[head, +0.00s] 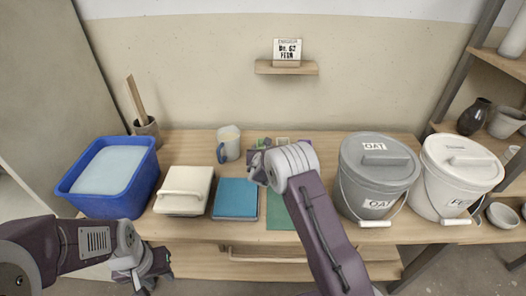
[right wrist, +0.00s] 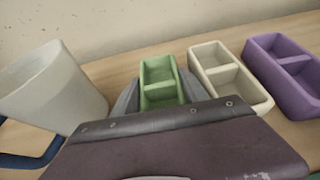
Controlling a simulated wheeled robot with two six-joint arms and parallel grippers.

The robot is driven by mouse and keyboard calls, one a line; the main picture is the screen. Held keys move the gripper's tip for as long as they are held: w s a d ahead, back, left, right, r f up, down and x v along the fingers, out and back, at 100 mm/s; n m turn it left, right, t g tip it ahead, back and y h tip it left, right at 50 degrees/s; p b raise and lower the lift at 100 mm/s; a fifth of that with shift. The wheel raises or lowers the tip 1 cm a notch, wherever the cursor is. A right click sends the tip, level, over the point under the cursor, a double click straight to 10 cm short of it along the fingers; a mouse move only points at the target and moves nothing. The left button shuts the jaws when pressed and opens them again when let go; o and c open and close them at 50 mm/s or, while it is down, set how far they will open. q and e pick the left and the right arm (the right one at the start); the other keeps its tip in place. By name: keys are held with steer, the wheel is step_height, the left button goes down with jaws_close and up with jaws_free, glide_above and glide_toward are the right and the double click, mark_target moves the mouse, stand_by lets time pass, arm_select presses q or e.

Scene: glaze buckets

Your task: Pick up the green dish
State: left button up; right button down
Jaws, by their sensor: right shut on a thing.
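The green dish (right wrist: 161,76) is a small box with two compartments. In the right wrist view it sits between the grey fingers of my right gripper (right wrist: 158,98), which is shut on it. In the head view my right gripper (head: 259,158) reaches to the back of the table, and only a little of the green dish shows behind it. I cannot tell whether the dish touches the table. My left gripper (head: 150,268) is low at the left, in front of the table, away from the dish; its fingers are too dark to read.
A cream dish (right wrist: 228,78) and a purple dish (right wrist: 285,70) stand right of the green one. A pale jug (head: 229,143) stands left. A blue tub (head: 110,204), lidded cream box (head: 184,203), grey bucket (head: 377,200) and white bucket (head: 455,192) flank the arm.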

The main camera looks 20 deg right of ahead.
step_height(320, 180, up, 4)
steer(key=shift+p, duration=0.6)
steer(key=s+r+p, duration=0.1)
steer(key=s+r, duration=0.6)
steer(key=s, duration=0.4)
steer(key=shift+s, duration=0.35)
